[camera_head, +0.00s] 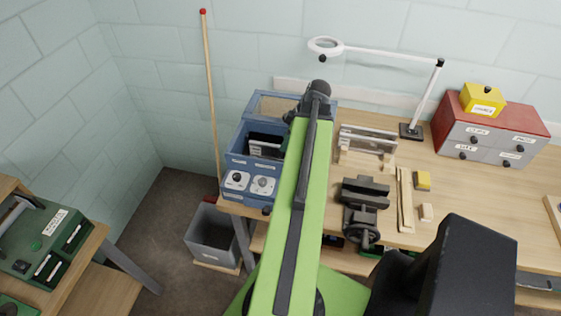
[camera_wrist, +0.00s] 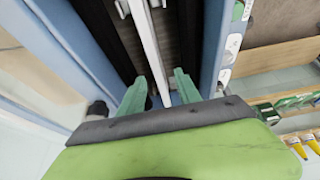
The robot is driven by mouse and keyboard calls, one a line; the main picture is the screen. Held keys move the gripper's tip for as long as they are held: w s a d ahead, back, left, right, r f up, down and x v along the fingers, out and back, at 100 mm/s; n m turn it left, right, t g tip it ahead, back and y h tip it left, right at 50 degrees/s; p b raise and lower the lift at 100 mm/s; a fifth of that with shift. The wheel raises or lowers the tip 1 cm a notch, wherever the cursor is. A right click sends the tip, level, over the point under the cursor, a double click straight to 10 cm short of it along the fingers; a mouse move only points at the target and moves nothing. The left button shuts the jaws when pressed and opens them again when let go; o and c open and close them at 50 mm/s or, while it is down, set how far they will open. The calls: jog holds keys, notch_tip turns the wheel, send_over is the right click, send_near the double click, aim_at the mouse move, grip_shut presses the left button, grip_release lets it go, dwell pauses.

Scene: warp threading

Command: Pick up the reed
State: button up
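A pale flat strip (camera_wrist: 150,45), likely the top edge of the reed, stands inside the blue box in the wrist view. My gripper (camera_wrist: 160,78) has its two green fingers apart, one on each side of the strip's line, near its lower end. No contact shows. In the head view a pale, dark-slotted piece (camera_head: 265,146) shows in the blue machine box (camera_head: 236,160), partly behind my arm. My gripper is hidden there by my green arm. Another slatted pale frame (camera_head: 368,139) stands in wooden holders on the table; I cannot tell which is called the reed.
The blue box walls (camera_wrist: 212,40) rise close on both sides of my gripper. A ring lamp (camera_head: 326,46) and red-grey drawers (camera_head: 490,130) stand behind.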

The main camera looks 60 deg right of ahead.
aim_at(277, 154)
jog(key=b+x, duration=0.2)
jog(key=x, duration=0.2)
jog(key=shift+f+b, duration=0.3)
jog(key=shift+b, duration=0.05)
jog(key=shift+w+f, duration=0.1)
jog(key=shift+f, duration=0.05)
jog(key=b+x, duration=0.5)
jog(key=shift+d+f, duration=0.1)
jog(key=shift+d, duration=0.1)
grip_shut()
dwell(0.7)
